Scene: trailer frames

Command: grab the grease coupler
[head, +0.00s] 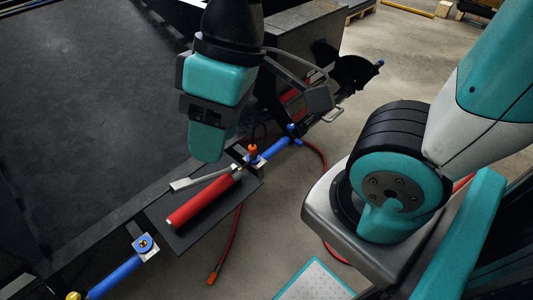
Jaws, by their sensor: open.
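A red grease gun (200,203) with a grey lever lies on a dark plate in the head view. At its upper end is a small orange fitting (252,149) beside a thin black hose loop; it looks like the grease coupler. My gripper (207,156) points down just left of this fitting, above the lever in the picture. It is open, with nothing seen between its jaws. One finger hides most of the other, and the height gap to the grease gun is hard to judge.
Blue cylinders (117,277) lie along the dark deck's (85,110) edge. A red hose (236,232) hangs below the plate, ending in an orange-red tip (212,279). A grey block (300,30) and a black bracket (352,70) stand beyond. Concrete floor (400,55) is open at upper right.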

